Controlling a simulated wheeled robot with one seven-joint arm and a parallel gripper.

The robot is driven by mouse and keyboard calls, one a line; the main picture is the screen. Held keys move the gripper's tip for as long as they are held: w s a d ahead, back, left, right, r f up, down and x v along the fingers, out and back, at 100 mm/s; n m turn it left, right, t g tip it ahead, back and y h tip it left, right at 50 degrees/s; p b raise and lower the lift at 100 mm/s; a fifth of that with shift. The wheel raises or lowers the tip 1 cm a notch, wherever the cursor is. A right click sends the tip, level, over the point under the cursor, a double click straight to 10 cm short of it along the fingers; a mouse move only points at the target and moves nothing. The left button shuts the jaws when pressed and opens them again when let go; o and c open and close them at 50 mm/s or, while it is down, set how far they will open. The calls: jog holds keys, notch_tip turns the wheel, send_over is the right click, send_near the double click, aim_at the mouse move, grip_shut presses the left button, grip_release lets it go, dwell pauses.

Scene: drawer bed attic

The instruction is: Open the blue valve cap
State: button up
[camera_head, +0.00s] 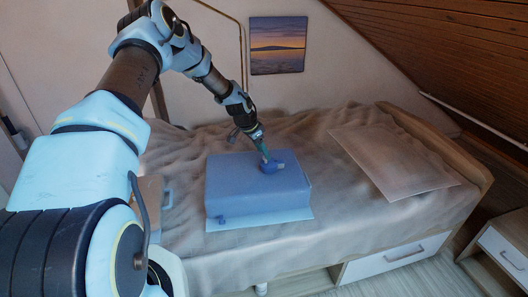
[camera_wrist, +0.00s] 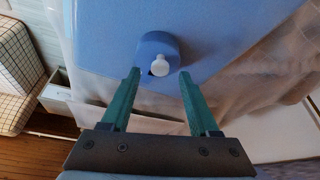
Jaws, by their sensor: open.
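A blue box-like body (camera_head: 258,190) lies on the bed. The blue valve cap (camera_head: 269,168) is on its top, with a lighter piece at its right side. In the wrist view the blue cap (camera_wrist: 158,42) is a short round form with a small white knob (camera_wrist: 159,66) on its near side. My gripper (camera_head: 264,155) is right at the cap in the head view, partly covering it. In the wrist view my gripper (camera_wrist: 159,74) is open, its two green fingers on either side of the knob with gaps. I cannot tell whether a finger touches the cap.
The blue body lies on a light blue sheet (camera_head: 262,222) over the rumpled bed cover (camera_head: 330,195). A flat beige pillow (camera_head: 390,160) is at right. A wooden bed frame (camera_head: 440,150) and sloped ceiling (camera_head: 450,50) bound the right side. A drawer (camera_head: 395,257) is below.

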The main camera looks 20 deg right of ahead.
jog(key=shift+x, duration=1.05)
grip_shut()
dwell(0.7)
